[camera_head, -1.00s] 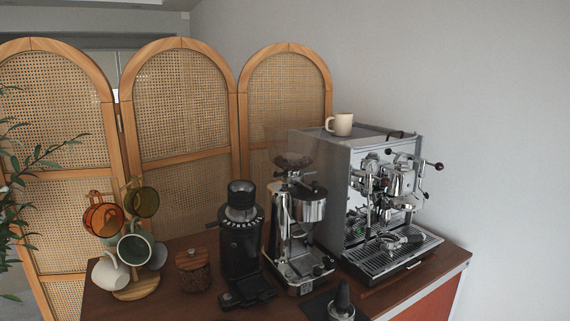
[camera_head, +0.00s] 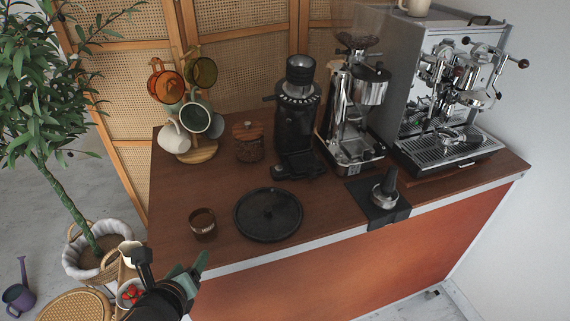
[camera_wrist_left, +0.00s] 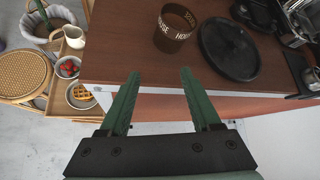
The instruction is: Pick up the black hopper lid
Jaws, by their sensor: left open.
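My left gripper (camera_head: 172,262) is open and empty, in front of the counter's left end, left of and nearer than the lid. In the left wrist view its green fingers (camera_wrist_left: 160,74) are spread, with the counter edge beyond them.
A brown glass cup (camera_head: 202,224) stands left of the lid. Behind are a mug tree (camera_head: 196,152), a lidded jar (camera_head: 249,143), a black grinder (camera_head: 295,125), a chrome grinder (camera_head: 355,110) and an espresso machine (camera_head: 440,100). A tamper (camera_head: 385,190) stands on a black mat to the right.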

